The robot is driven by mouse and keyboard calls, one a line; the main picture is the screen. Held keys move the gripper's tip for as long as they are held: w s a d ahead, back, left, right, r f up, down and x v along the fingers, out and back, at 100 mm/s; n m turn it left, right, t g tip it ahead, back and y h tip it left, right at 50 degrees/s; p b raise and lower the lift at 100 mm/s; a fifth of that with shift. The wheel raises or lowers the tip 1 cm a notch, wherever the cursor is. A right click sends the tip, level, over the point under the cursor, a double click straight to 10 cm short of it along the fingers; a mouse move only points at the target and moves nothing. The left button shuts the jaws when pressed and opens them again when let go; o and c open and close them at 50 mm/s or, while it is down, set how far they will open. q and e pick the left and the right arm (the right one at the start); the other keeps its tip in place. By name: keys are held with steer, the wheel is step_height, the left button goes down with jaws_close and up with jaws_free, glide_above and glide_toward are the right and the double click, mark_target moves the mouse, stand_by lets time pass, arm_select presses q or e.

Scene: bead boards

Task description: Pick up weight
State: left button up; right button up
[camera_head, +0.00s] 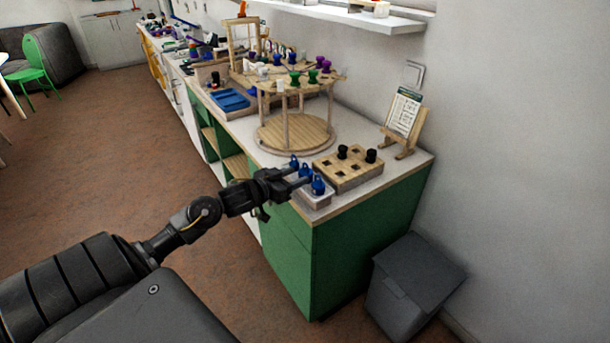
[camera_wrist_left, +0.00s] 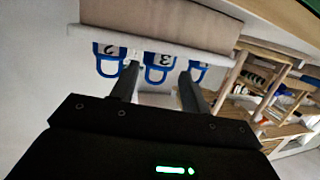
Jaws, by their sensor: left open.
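Several blue weights stand in a row in a pale tray (camera_head: 318,202) at the counter's front edge. In the head view one weight (camera_head: 318,186) is nearest, a middle one (camera_head: 305,171) is partly behind my gripper, and another (camera_head: 294,161) is farther back. In the left wrist view, tilted over, I see the weight marked 2 (camera_wrist_left: 110,56), the weight marked 3 (camera_wrist_left: 158,66) and a third weight (camera_wrist_left: 198,70). My left gripper (camera_head: 305,176) is open and empty; its fingertips point at the row, with the weight marked 3 ahead between them. My right gripper is not in view.
A wooden board (camera_head: 350,178) with square holes and two black knobs (camera_head: 371,156) lies right beside the tray. A round wooden tiered stand (camera_head: 297,134) is behind. A small easel (camera_head: 402,125) stands at the wall. A grey bin (camera_head: 412,285) is on the floor.

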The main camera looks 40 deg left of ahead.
mark_target(306, 171)
arm_select(q)
steer(key=x, duration=0.5)
steer(key=shift+d+f, duration=0.1)
steer(key=shift+f, duration=0.1)
steer(key=c, duration=0.9)
steer(key=shift+r, duration=0.15)
steer(key=shift+r, duration=0.55)
steer(key=s+a+r, duration=0.2)
steer(key=s+r, duration=0.2)
steer(key=s+a+r, duration=0.3)
steer(key=s, duration=0.1)
steer(key=s+a+r+p, duration=0.1)
steer(key=s+a+r, duration=0.1)
steer(key=s+r, duration=0.2)
steer(key=shift+a+r, duration=0.2)
steer(key=shift+r, duration=0.15)
